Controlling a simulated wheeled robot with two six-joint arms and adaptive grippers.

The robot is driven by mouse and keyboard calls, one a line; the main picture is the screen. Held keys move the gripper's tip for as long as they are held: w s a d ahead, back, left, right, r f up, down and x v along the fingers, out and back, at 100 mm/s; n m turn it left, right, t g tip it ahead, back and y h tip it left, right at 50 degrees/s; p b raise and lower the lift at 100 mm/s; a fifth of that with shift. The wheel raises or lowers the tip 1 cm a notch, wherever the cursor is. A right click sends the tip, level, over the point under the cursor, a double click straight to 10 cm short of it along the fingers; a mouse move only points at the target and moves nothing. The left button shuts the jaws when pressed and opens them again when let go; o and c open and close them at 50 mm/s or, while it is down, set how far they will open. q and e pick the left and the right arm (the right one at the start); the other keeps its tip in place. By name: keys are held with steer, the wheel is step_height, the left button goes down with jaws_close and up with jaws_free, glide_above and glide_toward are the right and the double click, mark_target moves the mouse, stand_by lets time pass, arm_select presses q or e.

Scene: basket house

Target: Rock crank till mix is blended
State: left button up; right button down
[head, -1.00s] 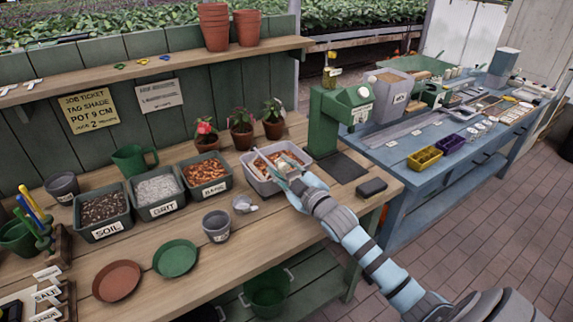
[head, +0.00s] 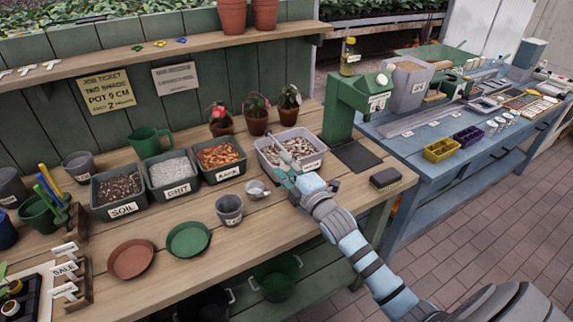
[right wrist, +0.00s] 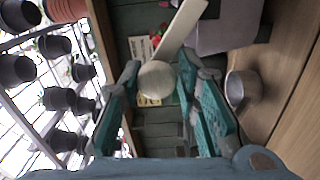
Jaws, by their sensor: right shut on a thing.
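The grey mixing bin (head: 312,169) stands on the wooden bench beside the green press and holds a speckled mix (head: 293,146) of pale, brown and dark bits. My right gripper (head: 292,180) is at the bin's near side, low in front of its front wall. In the right wrist view, a pale crank bar (right wrist: 183,28) ends in a round knob (right wrist: 156,80) between the teal fingers of my right gripper (right wrist: 157,88), which is shut on it. In the head view the crank is mostly hidden by the gripper. My left gripper is out of view.
A metal scoop (head: 257,189) and a grey pot (head: 230,210) stand just left of the gripper. Bins of soil (head: 122,209), grit (head: 178,188) and bark (head: 225,173) line up to the left. A dark block (head: 386,178) lies to the right.

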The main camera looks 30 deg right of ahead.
steer(key=shift+w+r+n, duration=0.1)
steer(key=shift+r+n, duration=0.2)
steer(key=shift+r, duration=0.15)
steer(key=c, duration=1.5)
jaws_free()
steer(key=shift+o, duration=1)
steer(key=shift+s+d, duration=0.15)
steer(key=shift+s, duration=0.05)
steer(key=shift+w+f, duration=0.15)
steer(key=shift+f, duration=0.15)
steer(key=s, duration=1.2)
